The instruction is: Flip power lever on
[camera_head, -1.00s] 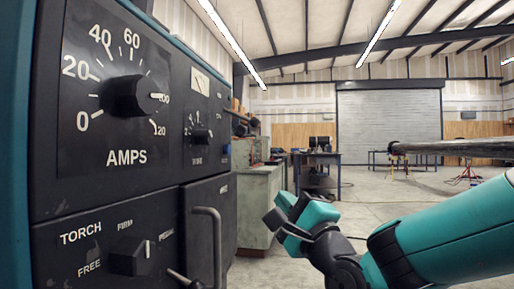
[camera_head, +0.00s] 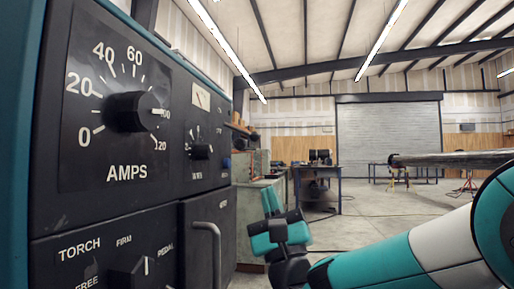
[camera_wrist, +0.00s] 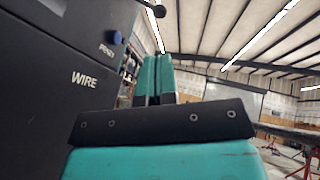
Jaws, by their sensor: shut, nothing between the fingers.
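The dark machine panel (camera_head: 105,210) fills the left of the head view, with a large AMPS knob (camera_head: 135,112) and a TORCH selector knob (camera_head: 128,268). I cannot make out a lever marked as power. A small blue knob (camera_wrist: 115,38) shows on the panel in the wrist view, above the WIRE label. My gripper (camera_head: 271,203) is to the right of the panel in the head view, fingers pointing up. In the wrist view its two teal fingers (camera_wrist: 156,75) are shut together and empty. They appear apart from the panel.
A curved grey handle (camera_head: 208,250) sticks out from the panel door. A green cabinet (camera_head: 257,200) and a blue table (camera_head: 318,172) stand behind my gripper. A horizontal pipe (camera_head: 455,158) extends in from the right. The floor in the middle is open.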

